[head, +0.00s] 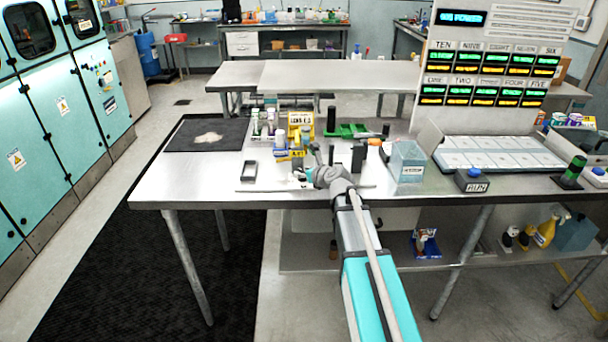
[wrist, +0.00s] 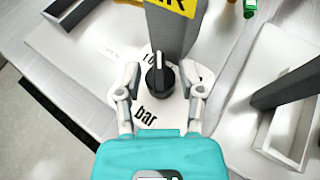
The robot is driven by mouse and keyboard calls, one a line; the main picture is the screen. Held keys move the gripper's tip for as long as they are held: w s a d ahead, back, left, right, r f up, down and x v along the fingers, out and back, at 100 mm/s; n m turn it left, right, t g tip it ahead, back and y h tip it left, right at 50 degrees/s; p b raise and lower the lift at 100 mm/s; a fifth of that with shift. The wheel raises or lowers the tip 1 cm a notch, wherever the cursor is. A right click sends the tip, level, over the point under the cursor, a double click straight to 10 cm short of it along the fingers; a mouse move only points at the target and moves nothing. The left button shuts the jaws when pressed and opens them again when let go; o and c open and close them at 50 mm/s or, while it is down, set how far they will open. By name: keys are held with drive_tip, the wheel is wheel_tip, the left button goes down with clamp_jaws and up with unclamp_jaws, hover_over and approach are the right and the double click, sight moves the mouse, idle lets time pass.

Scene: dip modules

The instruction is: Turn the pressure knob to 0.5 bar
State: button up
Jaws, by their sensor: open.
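The pressure knob (wrist: 160,76) is black with a light pointer line, seen in the wrist view. It sits on a white round dial (wrist: 147,112) marked "bar", with part of a number showing above left. The pointer line points up in the picture, slightly left. My gripper (wrist: 163,82) is open, with one finger on each side of the knob. Gaps show between the fingers and the knob. In the head view my gripper (head: 308,174) is over the table's front middle, and it and the arm hide the knob.
A grey post with a yellow sign (wrist: 178,6) rises just behind the knob. An open white tray (wrist: 292,95) with a dark bar lies to the right. The table's left front (head: 195,178) is clear.

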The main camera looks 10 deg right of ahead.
clamp_jaws()
drive_tip(key=shift+w+d+n+g+y, duration=0.1)
drive_tip(key=shift+n+g+y, duration=0.2)
drive_tip(key=shift+n+y, duration=0.1)
drive_tip(key=n+g+y, duration=0.1)
drive_tip(key=n+y, duration=0.1)
drive_tip(key=n+g+y, duration=0.1)
drive_tip(key=n, duration=0.1)
drive_tip(key=shift+w+d+g+y, duration=0.2)
drive_tip(key=shift+w+g+y, duration=0.1)
drive_tip(key=shift+y, duration=0.1)
drive_tip(key=n+g+y, duration=0.2)
drive_tip(key=n, duration=0.1)
drive_tip(key=shift+g, duration=0.4)
drive_tip(key=shift+n+g+y, duration=0.5)
drive_tip(key=shift+n+g, duration=0.3)
drive_tip(key=shift+g, duration=0.1)
drive_tip(key=shift+s, duration=0.1)
